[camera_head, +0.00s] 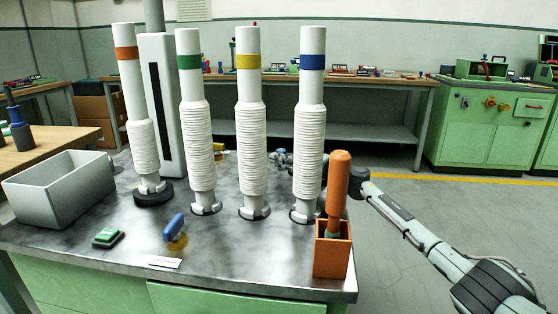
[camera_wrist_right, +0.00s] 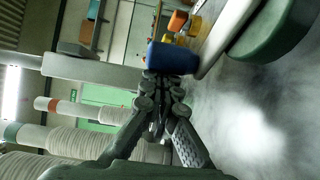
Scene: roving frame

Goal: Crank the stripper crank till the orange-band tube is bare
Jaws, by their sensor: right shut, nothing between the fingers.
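The orange-band tube (camera_head: 124,54) stands at the left in a dark round base, beside a white column (camera_head: 161,105) with a black slot. A white ribbed sleeve (camera_head: 144,150) covers its lower part; its upper part is bare. A blue handle on a brass-coloured mount (camera_head: 175,238) stands at the table front. I cannot tell which part is the stripper crank. My right gripper (camera_head: 280,158) is partly hidden behind the tubes. In the right wrist view its fingers (camera_wrist_right: 160,88) are shut and empty, close to a blue block (camera_wrist_right: 172,58); contact is unclear. My left gripper is out of view.
Green-band (camera_head: 189,62), yellow-band (camera_head: 248,62) and blue-band (camera_head: 313,62) tubes stand in a row, each sleeved below. An orange-handled tool (camera_head: 339,180) stands in an orange box (camera_head: 332,255). A grey bin (camera_head: 60,192) and green button (camera_head: 107,237) are at the left.

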